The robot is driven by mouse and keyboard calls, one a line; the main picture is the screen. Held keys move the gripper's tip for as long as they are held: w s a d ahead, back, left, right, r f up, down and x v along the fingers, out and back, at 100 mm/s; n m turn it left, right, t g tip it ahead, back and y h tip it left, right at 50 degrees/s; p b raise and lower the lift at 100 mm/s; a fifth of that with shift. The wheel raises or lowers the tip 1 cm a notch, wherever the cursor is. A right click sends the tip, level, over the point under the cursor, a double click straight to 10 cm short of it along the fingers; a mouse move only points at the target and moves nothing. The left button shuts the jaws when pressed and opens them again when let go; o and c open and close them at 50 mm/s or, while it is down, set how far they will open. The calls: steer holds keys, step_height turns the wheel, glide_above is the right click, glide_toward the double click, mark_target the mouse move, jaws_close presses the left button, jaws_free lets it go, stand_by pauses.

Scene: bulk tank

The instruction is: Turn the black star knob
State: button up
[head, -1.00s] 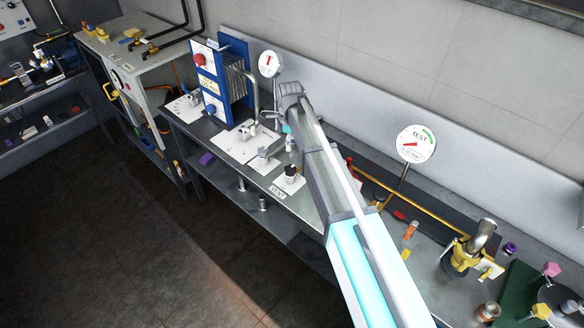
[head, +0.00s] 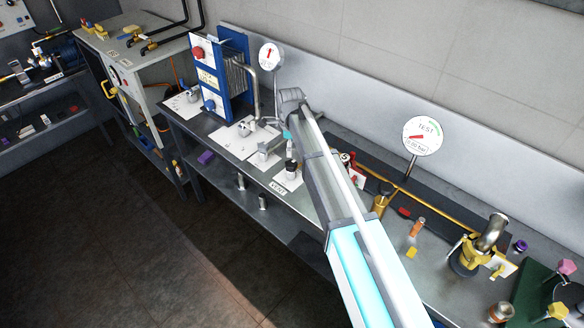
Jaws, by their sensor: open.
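The black knob (head: 291,166) stands on a small white plate behind the VENT label, on the long grey bench. It is small in the head view, and its star shape cannot be made out. My gripper (head: 291,153) is open and points down directly above the knob. The fingertips are tiny and dark here, so I cannot tell whether they touch the knob or stand around it. My arm comes in from the lower right and hides part of the bench behind the knob.
A grey fitting (head: 263,155) on a white plate is close to the knob's left. A blue plate unit (head: 232,75) stands farther left. A round gauge (head: 271,56) rises behind. A TEST gauge (head: 423,136) and a yellow valve (head: 468,258) are to the right. The floor in front is clear.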

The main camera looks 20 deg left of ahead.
mark_target(291, 164)
steer(key=shift+f+b, duration=3.8)
steer(key=shift+f, duration=0.3)
steer(key=shift+c, duration=0.2)
steer(key=shift+d, duration=0.1)
steer(key=c, duration=1.1)
